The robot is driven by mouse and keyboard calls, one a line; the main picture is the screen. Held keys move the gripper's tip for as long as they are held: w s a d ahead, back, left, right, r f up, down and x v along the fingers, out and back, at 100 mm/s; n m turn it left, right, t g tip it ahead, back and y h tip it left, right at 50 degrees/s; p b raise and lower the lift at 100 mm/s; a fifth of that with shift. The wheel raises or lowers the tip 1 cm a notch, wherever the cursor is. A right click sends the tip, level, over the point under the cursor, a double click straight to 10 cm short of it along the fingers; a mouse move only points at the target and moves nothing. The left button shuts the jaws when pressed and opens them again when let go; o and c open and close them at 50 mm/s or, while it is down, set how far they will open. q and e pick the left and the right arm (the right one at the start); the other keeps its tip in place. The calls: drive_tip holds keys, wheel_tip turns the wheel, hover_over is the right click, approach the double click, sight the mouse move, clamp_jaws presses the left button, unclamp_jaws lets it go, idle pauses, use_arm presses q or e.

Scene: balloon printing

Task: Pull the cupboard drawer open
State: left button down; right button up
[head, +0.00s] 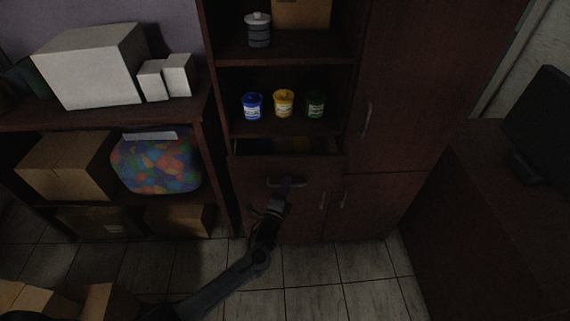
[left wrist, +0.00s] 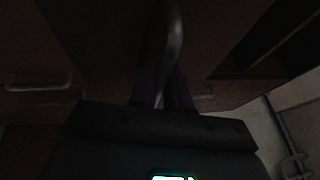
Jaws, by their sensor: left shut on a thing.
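The cupboard drawer (head: 250,171) is in the dark brown cupboard in the head view, below the shelf with the pots. It stands partly open; its dim inside (head: 310,146) shows along its top edge. My left gripper (head: 287,184) is at the drawer front, shut on the drawer handle (head: 272,182), a short horizontal bar. In the left wrist view the handle (left wrist: 172,40) runs between the fingers, very dark. What lies in the drawer is too dim to tell. My right gripper is not in view.
Blue (head: 252,106), yellow (head: 284,103) and green (head: 315,105) pots stand on the shelf above the drawer. Shut cupboard doors with handles (head: 343,199) are below. A shelf with boxes (head: 68,166) stands left, a desk (head: 480,190) right. Tiled floor (head: 305,270) in front is clear.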

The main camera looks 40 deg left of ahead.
use_arm(q)
drive_tip(key=s+d+p, duration=0.7)
drive_tip(key=s+d, duration=0.4)
drive_tip(key=s, duration=0.1)
drive_tip(key=shift+s, duration=0.3)
drive_tip(key=shift+d, duration=0.1)
drive_tip(key=c, duration=1.4)
unclamp_jaws()
drive_tip(key=shift+c, duration=0.2)
drive_tip(key=v, duration=1)
drive_tip(key=shift+s+p, duration=0.3)
drive_tip(key=shift+s, duration=0.1)
drive_tip(key=shift+d, duration=0.1)
